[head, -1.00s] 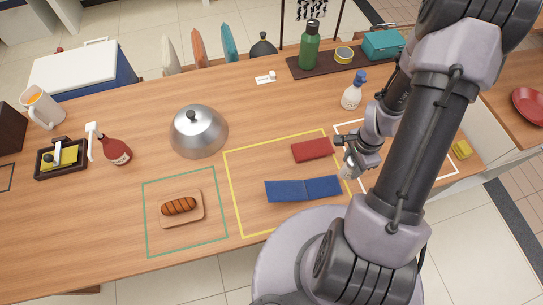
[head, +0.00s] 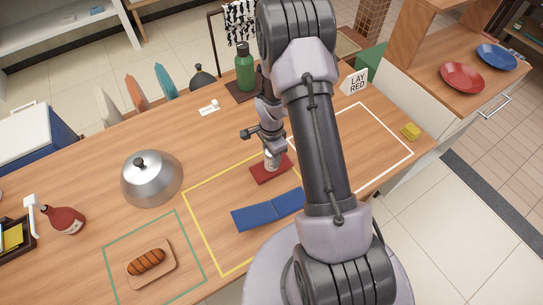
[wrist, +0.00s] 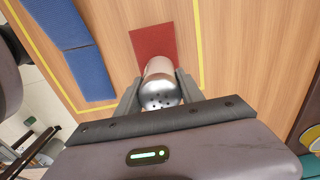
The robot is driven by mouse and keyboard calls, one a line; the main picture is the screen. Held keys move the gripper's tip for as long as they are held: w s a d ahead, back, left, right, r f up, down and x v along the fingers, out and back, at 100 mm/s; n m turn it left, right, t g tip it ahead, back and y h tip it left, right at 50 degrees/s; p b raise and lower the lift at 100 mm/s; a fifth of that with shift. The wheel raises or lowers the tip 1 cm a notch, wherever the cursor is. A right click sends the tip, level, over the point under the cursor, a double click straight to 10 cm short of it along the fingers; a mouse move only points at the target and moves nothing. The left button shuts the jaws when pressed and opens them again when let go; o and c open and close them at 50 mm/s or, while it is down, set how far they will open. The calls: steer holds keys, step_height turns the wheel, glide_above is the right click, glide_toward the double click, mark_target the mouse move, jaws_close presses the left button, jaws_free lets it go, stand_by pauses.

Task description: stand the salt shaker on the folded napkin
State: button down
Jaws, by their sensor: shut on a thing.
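The salt shaker (wrist: 160,84) has a silver cap with dark holes in the wrist view. My gripper (wrist: 158,92) is shut on it, with a finger on each side. In the head view the shaker (head: 271,161) looks upright over the red folded napkin (head: 266,176), below my gripper (head: 269,148). The red napkin also shows beyond the shaker in the wrist view (wrist: 152,42). I cannot tell whether the shaker's base touches the napkin. A blue cloth (head: 262,212) with a crease lies nearer to me.
A yellow outline surrounds both cloths. A silver dome (head: 152,180) stands to the left, and a sausage (head: 146,262) lies on a board inside a green outline. A "LAY RED" sign (head: 354,82) stands behind a white outline at right. A green bottle (head: 244,68) stands at the back.

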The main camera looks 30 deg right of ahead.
steer(key=shift+f, duration=0.15)
steer(key=c, duration=0.7)
jaws_free()
